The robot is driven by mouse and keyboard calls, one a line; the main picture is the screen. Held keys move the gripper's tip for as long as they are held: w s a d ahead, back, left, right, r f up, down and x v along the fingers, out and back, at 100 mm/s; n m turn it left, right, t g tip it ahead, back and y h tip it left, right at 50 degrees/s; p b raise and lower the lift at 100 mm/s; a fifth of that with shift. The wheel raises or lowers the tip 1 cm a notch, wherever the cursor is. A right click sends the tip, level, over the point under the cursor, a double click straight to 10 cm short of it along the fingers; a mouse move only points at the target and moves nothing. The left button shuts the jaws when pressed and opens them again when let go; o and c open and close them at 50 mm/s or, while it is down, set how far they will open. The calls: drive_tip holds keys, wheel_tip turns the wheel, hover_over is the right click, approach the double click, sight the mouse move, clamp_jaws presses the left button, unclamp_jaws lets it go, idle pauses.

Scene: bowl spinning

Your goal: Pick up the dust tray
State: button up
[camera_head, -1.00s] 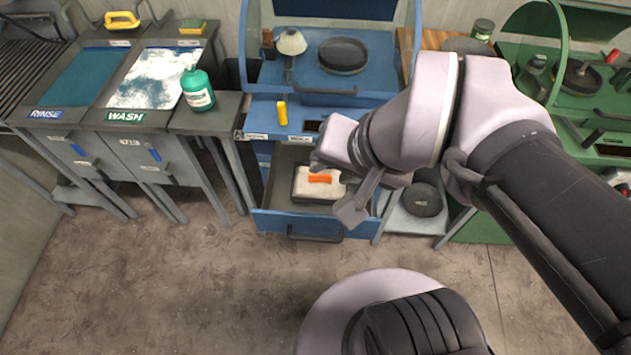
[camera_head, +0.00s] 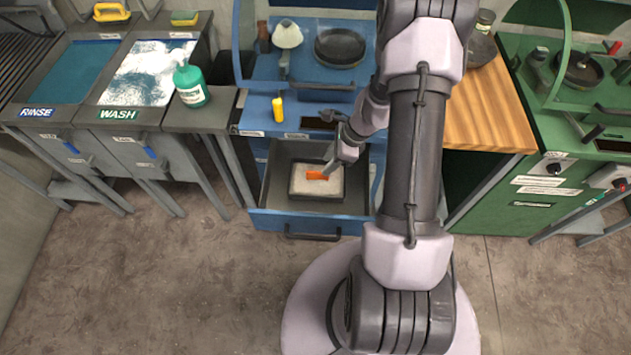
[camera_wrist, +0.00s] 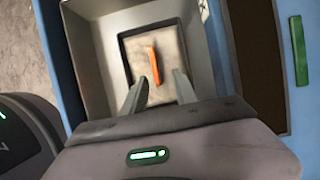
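The dust tray (camera_head: 303,187) is a dark, shallow tray with a pale surface and an orange piece (camera_head: 317,175) on top. It lies inside the open blue drawer (camera_head: 268,221). In the wrist view the tray (camera_wrist: 187,52) sits ahead, with the orange piece (camera_wrist: 154,65) upright in the picture, near its middle. My gripper (camera_head: 331,169) is over the drawer, close to the orange piece. In the wrist view my gripper (camera_wrist: 160,84) is open, its two fingers apart on either side of the orange piece's line. Whether they touch anything cannot be told.
The drawer's walls (camera_wrist: 88,65) stand around the tray. Above the drawer is the blue workbench (camera_head: 258,110) with a yellow item (camera_head: 278,109). A green bottle (camera_head: 191,85) stands to the left. A wooden counter (camera_head: 490,112) is to the right.

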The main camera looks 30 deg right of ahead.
sight(317, 182)
drive_tip(key=b+x, duration=0.1)
drive_tip(key=x, duration=0.1)
drive_tip(key=b+x, duration=0.1)
drive_tip(key=x, duration=0.1)
drive_tip(key=a+b+x, duration=0.1)
drive_tip(key=x, duration=0.2)
drive_tip(key=shift+s, duration=0.1)
drive_tip(key=shift+r, duration=0.15)
clamp_jaws()
idle(1.0)
